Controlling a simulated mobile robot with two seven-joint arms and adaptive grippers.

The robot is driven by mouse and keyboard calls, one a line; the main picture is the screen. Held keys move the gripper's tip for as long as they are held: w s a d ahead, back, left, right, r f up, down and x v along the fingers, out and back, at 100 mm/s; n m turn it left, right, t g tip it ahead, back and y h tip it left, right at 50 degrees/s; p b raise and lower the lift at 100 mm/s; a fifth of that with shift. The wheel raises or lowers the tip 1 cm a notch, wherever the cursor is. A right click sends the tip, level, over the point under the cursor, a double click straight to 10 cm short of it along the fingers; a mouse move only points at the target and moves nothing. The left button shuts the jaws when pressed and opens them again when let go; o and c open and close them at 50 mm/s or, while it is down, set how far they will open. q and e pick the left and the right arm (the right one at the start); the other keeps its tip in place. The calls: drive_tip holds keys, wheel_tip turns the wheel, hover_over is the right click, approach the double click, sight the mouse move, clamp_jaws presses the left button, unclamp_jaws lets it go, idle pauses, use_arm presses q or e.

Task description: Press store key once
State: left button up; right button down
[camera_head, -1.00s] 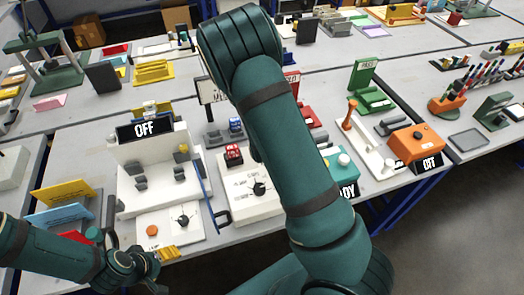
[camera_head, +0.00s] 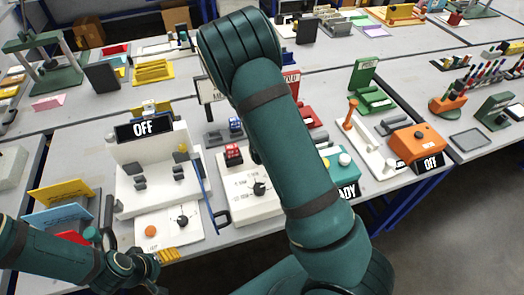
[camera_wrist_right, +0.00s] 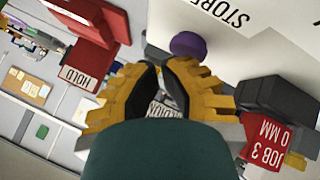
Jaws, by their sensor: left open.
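The purple round key (camera_wrist_right: 188,45) beside the printed word STORE is on a white panel (camera_wrist_right: 250,45) in the right wrist view. My right gripper (camera_wrist_right: 162,72) has yellow fingers close below the key in that picture. I cannot tell whether they touch it or how far they are parted. The right gripper is hidden behind my own arm in the head view.
A red block marked HOLD (camera_wrist_right: 85,45) and a dark block with a red JOB 3 tag (camera_wrist_right: 265,145) flank the right gripper. In the head view, a teal box (camera_head: 343,165) and an orange box (camera_head: 417,140) stand on the crowded table. Bare floor lies at lower right.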

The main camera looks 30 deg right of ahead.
drive_tip(key=shift+f, duration=0.3)
drive_tip(key=shift+r, duration=0.1)
idle(0.5)
drive_tip(key=shift+r+p, duration=0.5)
drive_tip(key=shift+r, duration=0.3)
drive_tip(key=shift+r+p, duration=2.1)
drive_tip(key=shift+r, duration=0.45)
drive_tip(key=shift+f, duration=0.1)
